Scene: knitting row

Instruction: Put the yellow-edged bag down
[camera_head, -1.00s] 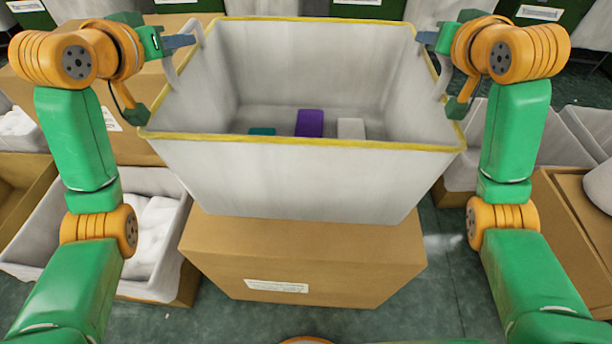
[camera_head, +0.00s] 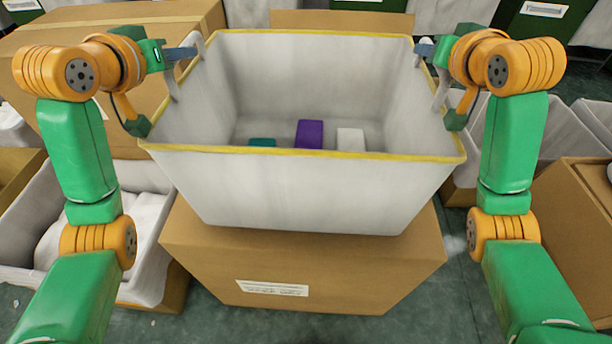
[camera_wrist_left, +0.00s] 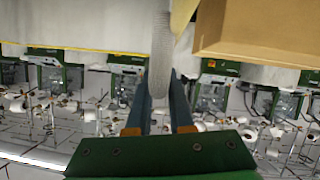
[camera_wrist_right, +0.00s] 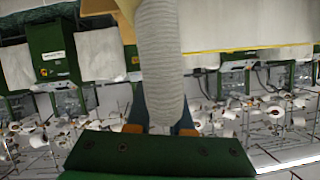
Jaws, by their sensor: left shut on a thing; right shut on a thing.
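The yellow-edged bag (camera_head: 290,190) is a pale, open-topped, box-shaped bag with a yellow rim, held level between my two arms in the head view. Purple, teal and white items lie on its floor. My left gripper (camera_head: 190,52) is shut on the handle at its left side; that handle (camera_wrist_left: 161,60) also shows in the left wrist view. My right gripper (camera_head: 424,48) is shut on the right handle, which shows in the right wrist view (camera_wrist_right: 158,60). A closed cardboard box (camera_head: 300,262) with a white label is beneath the bag. I cannot tell whether the bag touches it.
Another lined box with white contents (camera_head: 145,225) stands at the left. A large cardboard box (camera_head: 150,90) is behind my left arm. Some green floor (camera_head: 450,300) is clear at the front right.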

